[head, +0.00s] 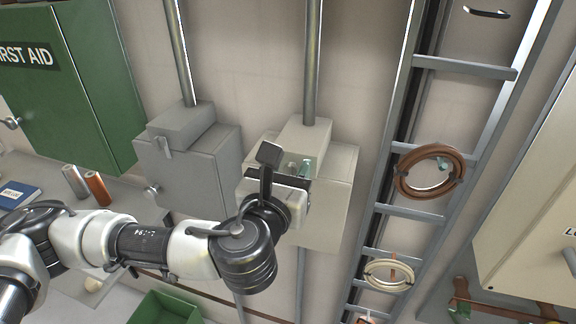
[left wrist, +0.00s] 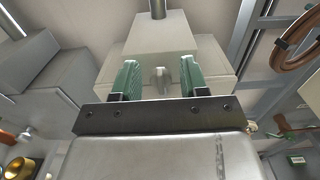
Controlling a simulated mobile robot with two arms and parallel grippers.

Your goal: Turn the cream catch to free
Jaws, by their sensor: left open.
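The cream box (head: 343,168) is on the wall, with a smaller block and a pipe on top; it also shows in the left wrist view (left wrist: 160,35). The cream catch (left wrist: 161,80) is a small pale tab on its front, pointing down. My left gripper (head: 301,168) is in front of the box. In the left wrist view its green fingers (left wrist: 160,76) are open, one on each side of the catch, with a gap on both sides. In the head view the gripper hides the catch. My right gripper is not in view.
A grey box (head: 195,170) with its own catch (head: 165,146) and knob hangs left of the cream one. A green first aid cabinet (head: 75,85) is farther left. A metal ladder rack (head: 395,120) with coiled cables (head: 428,170) stands close on the right.

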